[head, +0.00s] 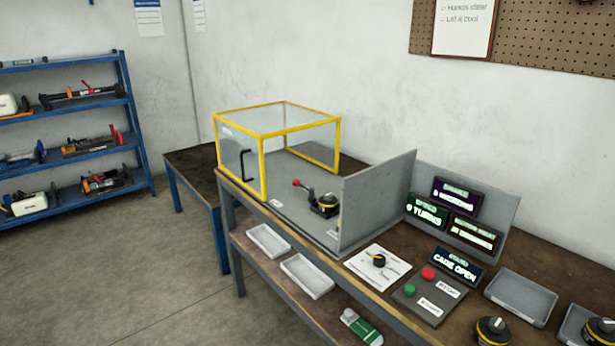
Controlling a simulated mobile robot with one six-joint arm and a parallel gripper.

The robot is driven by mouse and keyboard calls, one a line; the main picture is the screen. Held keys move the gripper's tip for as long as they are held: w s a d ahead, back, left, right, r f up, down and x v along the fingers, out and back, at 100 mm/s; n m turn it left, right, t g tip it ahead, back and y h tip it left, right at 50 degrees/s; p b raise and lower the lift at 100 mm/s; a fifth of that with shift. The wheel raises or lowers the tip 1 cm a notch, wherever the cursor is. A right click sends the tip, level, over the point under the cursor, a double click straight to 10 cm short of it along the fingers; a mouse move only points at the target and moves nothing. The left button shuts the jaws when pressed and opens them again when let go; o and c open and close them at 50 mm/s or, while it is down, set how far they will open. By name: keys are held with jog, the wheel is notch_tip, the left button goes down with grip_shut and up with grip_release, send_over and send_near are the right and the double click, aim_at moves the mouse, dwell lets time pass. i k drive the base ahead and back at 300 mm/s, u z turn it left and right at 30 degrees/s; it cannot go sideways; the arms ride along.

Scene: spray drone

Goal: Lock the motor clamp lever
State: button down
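The clamp lever (306,188) is a short dark arm with a red ball knob at its left end. It sits on the grey test plate in the middle of the bench, beside a black motor (325,206) with a yellow band. The knob end points to the left, away from the motor. I cannot tell at this size whether the clamp is locked. The yellow-framed clear cage (262,150) stands to the left and behind the lever, and the lever and motor are outside its frame in the picture. My gripper is not in view.
A grey upright panel (377,200) stands right of the motor. Further right are a dial card (379,268), a red and green button box (430,298) and lit displays, one reading "CAGE OPEN" (457,266). A blue shelf (70,130) stands left; the floor (140,270) in front is clear.

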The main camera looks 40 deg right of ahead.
aim_at(303, 187)
jog(key=u, duration=0.05)
jog(key=i, duration=0.9)
jog(key=z, duration=0.05)
